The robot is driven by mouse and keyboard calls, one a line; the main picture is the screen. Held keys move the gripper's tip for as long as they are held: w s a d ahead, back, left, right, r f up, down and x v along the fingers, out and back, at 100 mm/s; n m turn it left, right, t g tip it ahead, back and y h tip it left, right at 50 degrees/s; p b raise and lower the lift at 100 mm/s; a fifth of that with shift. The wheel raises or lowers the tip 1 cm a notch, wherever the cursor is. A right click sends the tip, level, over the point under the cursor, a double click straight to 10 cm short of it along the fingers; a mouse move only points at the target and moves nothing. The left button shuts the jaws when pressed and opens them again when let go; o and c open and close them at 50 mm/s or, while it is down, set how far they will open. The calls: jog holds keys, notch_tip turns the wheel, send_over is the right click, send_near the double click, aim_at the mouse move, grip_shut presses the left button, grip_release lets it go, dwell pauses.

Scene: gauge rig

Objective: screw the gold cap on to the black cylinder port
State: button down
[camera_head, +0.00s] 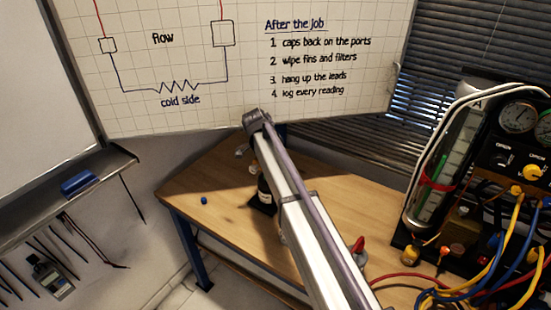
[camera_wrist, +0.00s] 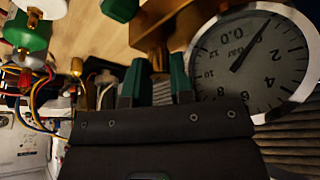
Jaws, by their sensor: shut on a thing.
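In the wrist view my gripper (camera_wrist: 157,85) has its two green-tipped fingers closed on a ribbed, greyish piece (camera_wrist: 161,92). It is in shadow, and I cannot tell for sure that it is the gold cap. A gold-coloured fitting (camera_wrist: 160,38) lies just beyond the fingertips, beside a large round gauge (camera_wrist: 255,55). Whether the ribbed piece touches the fitting is unclear. In the head view a black cylinder (camera_head: 265,191) with a pale label stands on the bench, partly hidden by my arm. Its port and my gripper are hidden there.
The rig (camera_head: 480,180) with gauges, yellow knobs and hoses fills the right of the bench. A red-topped part (camera_head: 358,246) and a small blue piece (camera_head: 204,201) sit on the wooden bench (camera_head: 225,165). The bench's left part is mostly clear. A whiteboard (camera_head: 240,80) stands behind.

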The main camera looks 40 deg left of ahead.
jog(key=c, duration=1.2)
grip_release()
jog(key=shift+w, duration=0.1)
